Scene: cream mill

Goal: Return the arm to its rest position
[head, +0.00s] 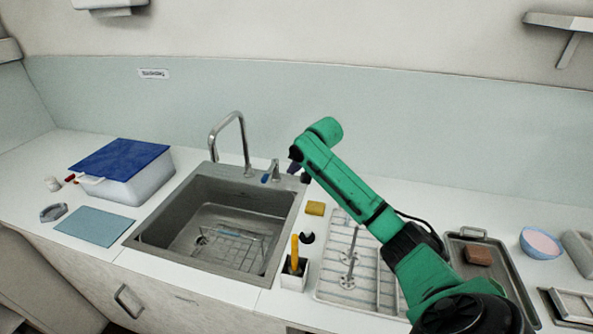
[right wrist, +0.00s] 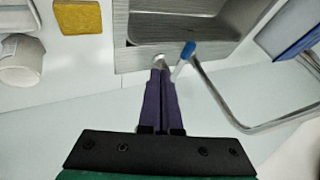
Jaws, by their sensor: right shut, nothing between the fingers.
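My right arm, green with dark joints, reaches from the lower right over the counter toward the back of the sink in the head view. Its gripper (head: 294,168) is beside the tap fittings at the sink's back right corner. In the right wrist view the purple fingers (right wrist: 160,72) lie together, shut and empty. Their tips are close to a small blue-tipped lever (right wrist: 186,50) by the sink edge; I cannot tell whether they touch it. My left gripper is not in view.
The sink (head: 200,225) holds a wire rack. The tall tap (head: 242,140) stands left of my gripper. A yellow sponge (head: 315,208), a white holder (head: 294,279), a drying rack (head: 340,242) and a metal tray (head: 510,285) are below or beside my arm. A blue-lidded box (head: 135,185) stands left.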

